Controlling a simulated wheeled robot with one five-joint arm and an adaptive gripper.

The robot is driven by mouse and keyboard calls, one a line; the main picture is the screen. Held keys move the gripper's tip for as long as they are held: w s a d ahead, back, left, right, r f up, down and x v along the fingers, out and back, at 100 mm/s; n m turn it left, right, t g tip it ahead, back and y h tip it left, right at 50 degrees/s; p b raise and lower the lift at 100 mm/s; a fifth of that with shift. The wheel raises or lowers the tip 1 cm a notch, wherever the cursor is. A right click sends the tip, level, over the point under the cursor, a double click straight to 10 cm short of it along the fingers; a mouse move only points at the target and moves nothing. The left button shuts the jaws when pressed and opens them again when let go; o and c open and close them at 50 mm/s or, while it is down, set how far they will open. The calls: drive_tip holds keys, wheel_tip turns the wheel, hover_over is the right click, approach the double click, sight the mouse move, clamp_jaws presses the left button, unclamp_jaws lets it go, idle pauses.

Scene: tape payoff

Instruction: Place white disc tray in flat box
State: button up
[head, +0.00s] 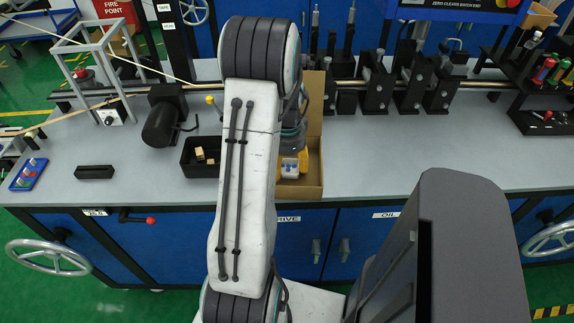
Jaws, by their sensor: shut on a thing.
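The flat box is an open brown cardboard box (314,150) on the grey bench, just right of my raised arm. My arm link covers its left part and much of its inside. The end of my arm comes down behind this link, over the box. My gripper's fingers are hidden there, so I cannot see what they hold. A small white and yellow item shows low in the box's opening (306,187), beside the arm; I cannot tell what it is. I cannot make out the white disc tray.
A black bin (189,169) with small tan blocks stands left of the arm. A black cylindrical motor (160,125) and a long rail with black brackets (410,85) run behind. A blue tray (29,174) and a black block (94,172) lie left.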

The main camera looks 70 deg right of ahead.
drive_tip(key=shift+f, duration=0.1)
drive_tip(key=o, duration=1)
